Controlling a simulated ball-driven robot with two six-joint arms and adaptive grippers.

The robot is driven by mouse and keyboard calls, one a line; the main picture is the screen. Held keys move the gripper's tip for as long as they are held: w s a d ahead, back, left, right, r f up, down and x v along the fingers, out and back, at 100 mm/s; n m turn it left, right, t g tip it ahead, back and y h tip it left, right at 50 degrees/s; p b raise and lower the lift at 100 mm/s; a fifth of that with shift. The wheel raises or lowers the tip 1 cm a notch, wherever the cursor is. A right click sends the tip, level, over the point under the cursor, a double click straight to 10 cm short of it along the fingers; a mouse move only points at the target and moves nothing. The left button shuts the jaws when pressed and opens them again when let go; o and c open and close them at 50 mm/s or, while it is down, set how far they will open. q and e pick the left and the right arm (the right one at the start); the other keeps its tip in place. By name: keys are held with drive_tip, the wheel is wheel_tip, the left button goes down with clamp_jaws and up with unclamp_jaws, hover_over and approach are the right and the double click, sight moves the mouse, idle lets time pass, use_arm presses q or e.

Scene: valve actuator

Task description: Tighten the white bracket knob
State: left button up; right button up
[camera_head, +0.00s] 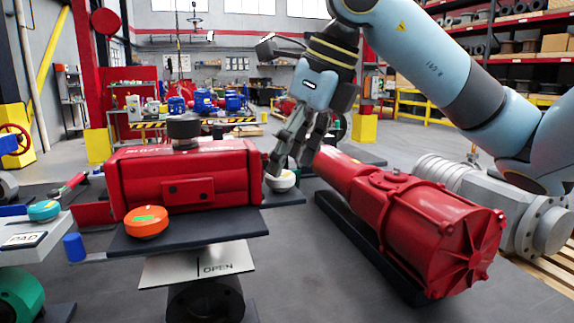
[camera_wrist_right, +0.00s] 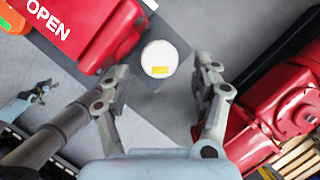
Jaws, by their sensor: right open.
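The white bracket knob (camera_head: 284,182) sits beside the right end of the red actuator (camera_head: 185,180), partly behind my fingers in the head view. In the right wrist view the round white knob (camera_wrist_right: 159,58), with a yellow mark on top, lies just ahead of the fingertips. My right gripper (camera_head: 289,163) points down above the knob. In the wrist view my right gripper (camera_wrist_right: 160,75) has its fingers spread to either side of the knob, with a clear gap and nothing held.
A large red cylinder actuator (camera_head: 415,220) lies right of the knob. A teal knob (camera_head: 43,210) is at the left. Grey floor shows between the units.

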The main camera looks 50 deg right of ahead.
drive_tip(key=v, duration=0.5)
drive_tip(key=shift+s+d+r, duration=0.1)
drive_tip(key=shift+s+r, duration=0.05)
drive_tip(key=shift+r, duration=0.15)
